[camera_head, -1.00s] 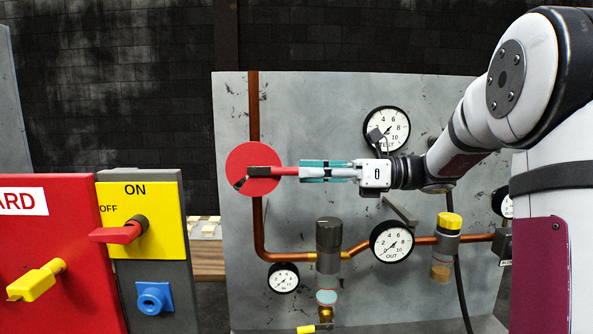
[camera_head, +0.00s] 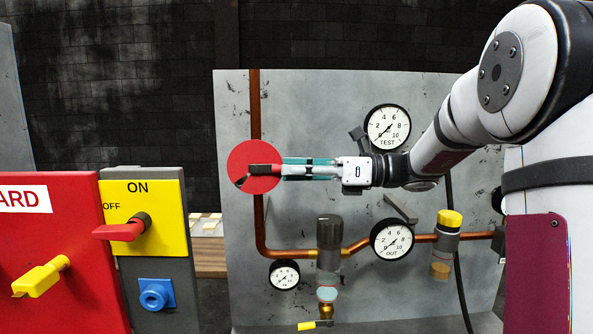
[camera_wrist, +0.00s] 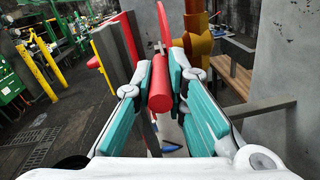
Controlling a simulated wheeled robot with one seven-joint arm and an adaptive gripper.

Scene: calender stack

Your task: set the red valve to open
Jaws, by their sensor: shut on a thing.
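The red valve is a round red disc (camera_head: 243,158) on the vertical copper pipe, with a dark hub (camera_head: 262,168) and a red lever (camera_head: 278,169) pointing right, roughly level and across the pipe. My gripper (camera_head: 290,169) reaches in from the right with its teal fingers around the lever. In the wrist view the rounded red lever end (camera_wrist: 160,88) lies between the two fingers, and my gripper (camera_wrist: 170,70) is shut on it. The fingers hide most of the lever in the head view.
A TEST gauge (camera_head: 387,127) sits above my wrist. An OUT gauge (camera_head: 391,239), a dark knob (camera_head: 330,235) and a yellow-capped valve (camera_head: 449,219) lie below. At left stands a yellow panel (camera_head: 158,205) with another red handle (camera_head: 120,231).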

